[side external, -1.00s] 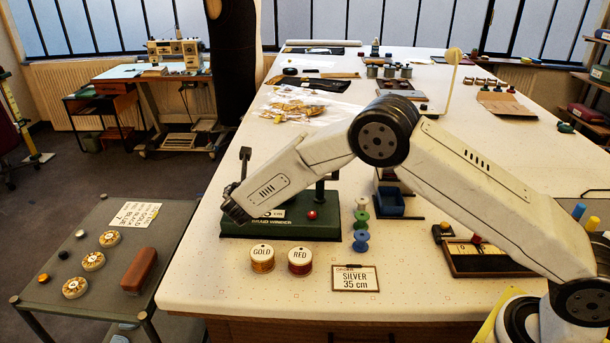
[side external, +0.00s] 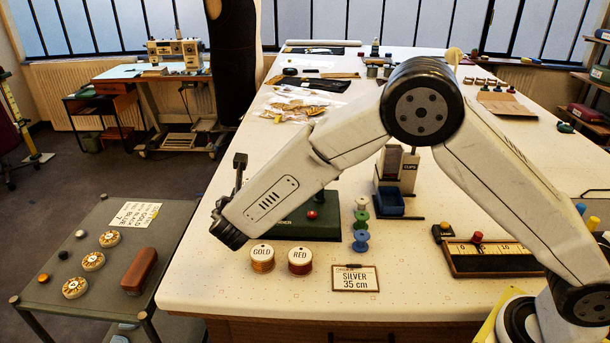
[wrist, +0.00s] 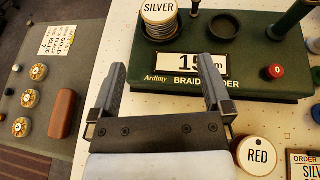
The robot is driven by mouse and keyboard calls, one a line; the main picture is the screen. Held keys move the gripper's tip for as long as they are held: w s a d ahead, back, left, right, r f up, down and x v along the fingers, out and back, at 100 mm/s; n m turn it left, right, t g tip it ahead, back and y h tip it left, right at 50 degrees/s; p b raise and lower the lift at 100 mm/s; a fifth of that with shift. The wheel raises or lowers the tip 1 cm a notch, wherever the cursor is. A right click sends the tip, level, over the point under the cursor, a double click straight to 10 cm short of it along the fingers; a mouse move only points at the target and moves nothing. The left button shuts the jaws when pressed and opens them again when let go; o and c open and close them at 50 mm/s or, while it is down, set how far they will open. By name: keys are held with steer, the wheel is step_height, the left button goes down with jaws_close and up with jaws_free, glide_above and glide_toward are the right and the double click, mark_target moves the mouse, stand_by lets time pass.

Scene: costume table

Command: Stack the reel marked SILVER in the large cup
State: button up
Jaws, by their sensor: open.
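The reel marked SILVER (wrist: 160,14) stands upright on the green braid winder (wrist: 265,75) at the top of the wrist view. In the side view the winder (side external: 325,222) is partly behind my arm, which hides the SILVER reel and the cups.
Reels marked GOLD (side external: 262,262) and RED (side external: 300,262) stand in front of the winder. An order card (side external: 355,278) reads SILVER 35 cm. Green and blue spools (side external: 361,228) stand to the right. A side table (side external: 115,215) holds several discs and a brown case.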

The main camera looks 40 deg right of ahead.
stand_by(0.6)
steer(key=s+d+f+m+g, duration=0.1)
steer(key=s+d+m+g, duration=0.4)
steer(key=s+d+m, duration=0.25)
steer(key=s+d+m+g+y, duration=0.1)
steer(key=s+d+m+y, duration=0.2)
steer(key=s+m, duration=0.7)
steer(key=s+d+m+g+y, duration=0.2)
steer(key=s+d+m+y, duration=0.2)
steer(key=s+m, duration=0.6)
steer(key=shift+s+d+f+m+y, duration=0.3)
steer(key=shift+m+y, duration=0.1)
steer(key=shift+m, duration=0.25)
